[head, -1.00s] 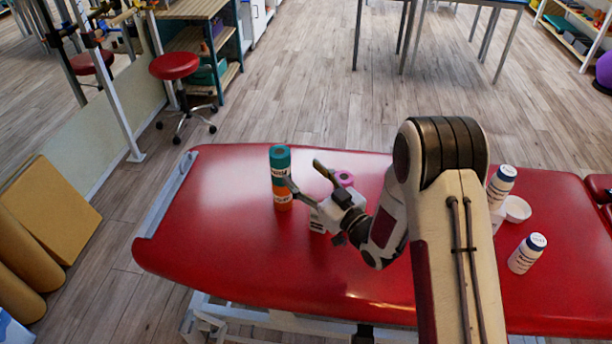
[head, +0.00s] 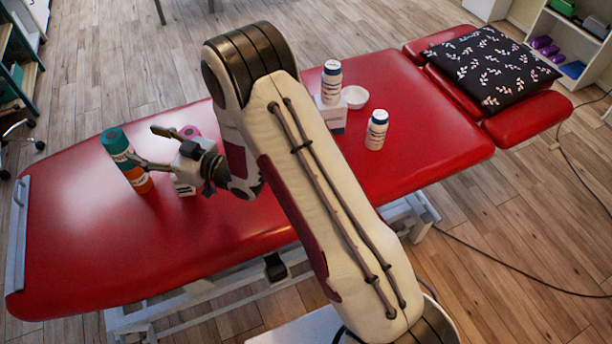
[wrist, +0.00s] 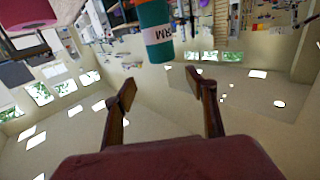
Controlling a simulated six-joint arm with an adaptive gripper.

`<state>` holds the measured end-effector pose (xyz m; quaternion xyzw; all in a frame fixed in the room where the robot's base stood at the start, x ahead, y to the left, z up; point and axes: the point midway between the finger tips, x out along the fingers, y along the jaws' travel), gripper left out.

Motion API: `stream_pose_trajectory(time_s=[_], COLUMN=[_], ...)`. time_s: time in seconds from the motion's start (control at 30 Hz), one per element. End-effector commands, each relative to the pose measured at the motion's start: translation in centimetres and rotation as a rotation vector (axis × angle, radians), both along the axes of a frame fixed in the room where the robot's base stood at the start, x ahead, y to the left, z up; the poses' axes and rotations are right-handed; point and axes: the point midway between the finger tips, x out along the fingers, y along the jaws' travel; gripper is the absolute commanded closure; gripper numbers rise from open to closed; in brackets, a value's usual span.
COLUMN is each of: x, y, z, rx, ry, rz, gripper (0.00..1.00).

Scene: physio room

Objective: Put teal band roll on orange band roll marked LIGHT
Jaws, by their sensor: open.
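The teal band roll (head: 115,141) stands on top of the orange band roll (head: 139,180) on the red treatment table, making one upright stack. The wrist view, which looks upside down, shows the teal roll (wrist: 153,16) with a pale label, part of its lettering readable as "RM". The orange roll's label is too small to read here. My gripper (head: 144,146) is open and empty, with its fingers just right of the stack near the teal roll's height. In the wrist view the fingers (wrist: 163,85) are spread, and the teal roll is beyond their tips, apart from them.
A pink roll (head: 190,132) is behind my gripper. White bottles (head: 331,82) (head: 376,130) and a white bowl (head: 355,97) are further right on the red table (head: 430,140). A patterned pillow (head: 492,66) lies at the far right. The table's left end is clear.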

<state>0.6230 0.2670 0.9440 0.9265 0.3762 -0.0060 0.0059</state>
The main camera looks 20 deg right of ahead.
Motion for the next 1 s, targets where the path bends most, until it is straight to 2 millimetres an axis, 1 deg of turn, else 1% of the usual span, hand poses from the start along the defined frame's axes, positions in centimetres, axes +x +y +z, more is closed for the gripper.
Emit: stream_pose_trajectory(time_s=[0.17,0.27,0.4,0.57,0.77,1.0], x=[0.9,1.4,2.0,2.3,1.8,0.2], y=[-1.1,-2.2,-3.9,-6.3,-9.4,-13.2], z=[1.6,2.7,4.5,6.5,8.9,11.6], rx=[-0.047,-0.088,-0.146,-0.209,-0.275,-0.339], ry=[0.011,0.027,0.055,0.093,0.148,0.224], rz=[-0.038,-0.072,-0.127,-0.192,-0.273,-0.370], gripper=[0.44,0.44,0.44,0.44,0.44,0.44])
